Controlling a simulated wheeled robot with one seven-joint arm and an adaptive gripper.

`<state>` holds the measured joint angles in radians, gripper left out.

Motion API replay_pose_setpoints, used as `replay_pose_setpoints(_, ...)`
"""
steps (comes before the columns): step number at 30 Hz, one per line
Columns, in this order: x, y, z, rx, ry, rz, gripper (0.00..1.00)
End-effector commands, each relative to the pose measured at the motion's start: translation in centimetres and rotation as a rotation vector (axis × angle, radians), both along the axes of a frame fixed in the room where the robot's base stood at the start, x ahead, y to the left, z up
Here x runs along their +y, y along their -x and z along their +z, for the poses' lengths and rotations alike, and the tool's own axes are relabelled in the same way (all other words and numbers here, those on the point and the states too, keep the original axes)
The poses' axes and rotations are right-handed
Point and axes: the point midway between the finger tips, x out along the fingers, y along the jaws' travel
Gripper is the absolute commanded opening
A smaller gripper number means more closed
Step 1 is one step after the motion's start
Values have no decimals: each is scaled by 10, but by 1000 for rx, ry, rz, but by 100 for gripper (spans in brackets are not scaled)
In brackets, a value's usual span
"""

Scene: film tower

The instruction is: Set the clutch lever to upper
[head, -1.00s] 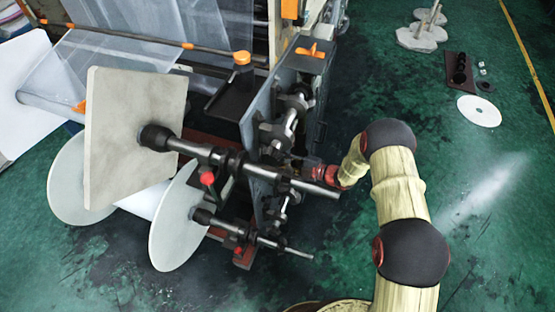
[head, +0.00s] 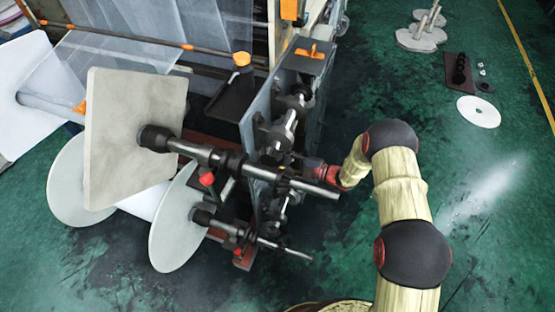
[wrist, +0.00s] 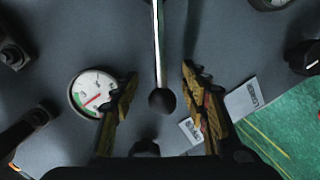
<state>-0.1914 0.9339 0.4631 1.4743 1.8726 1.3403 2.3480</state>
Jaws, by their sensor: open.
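In the wrist view a lever (wrist: 158,45), a bright metal rod with a black ball knob (wrist: 162,101), runs down from the top edge over a grey panel. It looks like the clutch lever. My gripper (wrist: 160,75) is open, with one finger on each side of the rod near the knob. A gap shows between the lever and each finger, so neither appears to touch. In the head view my wrist (head: 326,174) is at the right side of the machine's panel (head: 260,100). The fingertips and this lever are hidden there behind the shafts and panel.
A round gauge (wrist: 93,93) and white labels (wrist: 243,98) are on the panel near my fingers. In the head view a thick shaft (head: 240,163) and a thinner one (head: 255,240) stick out close to my wrist.

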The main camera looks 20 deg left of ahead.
Motion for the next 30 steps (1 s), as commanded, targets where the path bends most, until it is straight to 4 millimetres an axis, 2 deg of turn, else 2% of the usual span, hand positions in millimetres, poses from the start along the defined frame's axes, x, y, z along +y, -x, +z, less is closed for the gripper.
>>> replay_pose_setpoints(12, -78, 11, 11, 0, 0, -4, 45)
replay_pose_setpoints(16, -96, 14, 14, -1, -1, -3, 45)
replay_pose_setpoints(21, -109, 17, 16, 0, -1, 0, 45)
replay_pose_setpoints(30, -111, 18, 16, 0, -1, 0, 45)
